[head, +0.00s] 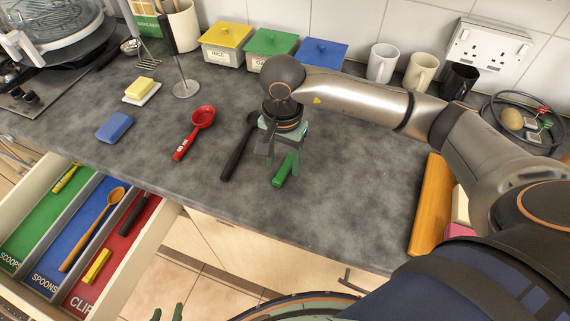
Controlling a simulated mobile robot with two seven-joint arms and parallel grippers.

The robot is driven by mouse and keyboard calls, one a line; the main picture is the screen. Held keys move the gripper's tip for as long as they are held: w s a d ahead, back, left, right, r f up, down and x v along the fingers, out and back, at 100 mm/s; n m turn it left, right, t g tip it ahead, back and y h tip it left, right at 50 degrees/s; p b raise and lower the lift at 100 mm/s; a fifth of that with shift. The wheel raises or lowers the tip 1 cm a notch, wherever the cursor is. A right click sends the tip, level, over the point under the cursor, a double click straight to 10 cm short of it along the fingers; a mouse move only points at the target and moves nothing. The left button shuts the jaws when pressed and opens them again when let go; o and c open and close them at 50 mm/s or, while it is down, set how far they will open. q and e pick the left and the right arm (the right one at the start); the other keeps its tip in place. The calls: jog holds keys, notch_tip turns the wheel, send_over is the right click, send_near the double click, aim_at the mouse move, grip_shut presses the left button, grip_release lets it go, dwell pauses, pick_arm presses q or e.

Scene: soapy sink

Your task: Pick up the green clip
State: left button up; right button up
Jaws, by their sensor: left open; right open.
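The green clip (284,172) lies on the dark grey worktop (330,205), near the middle of the head view. My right gripper (281,157) points down at the clip's far end, with its jaws open. Its fingers partly hide that end, and I cannot tell whether they touch it. My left gripper (167,314) is open and empty at the bottom edge, in front of the worktop; only its fingertips show.
A black utensil (238,150) lies just left of the clip, and a red scoop (195,132) farther left. An open drawer (152,240) with labelled compartments is at lower left. Lidded boxes (270,50) and mugs (420,72) stand behind. A wooden board (429,205) is at right.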

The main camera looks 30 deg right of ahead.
notch_tip(320, 180, down, 2)
grip_shut()
dwell(0.6)
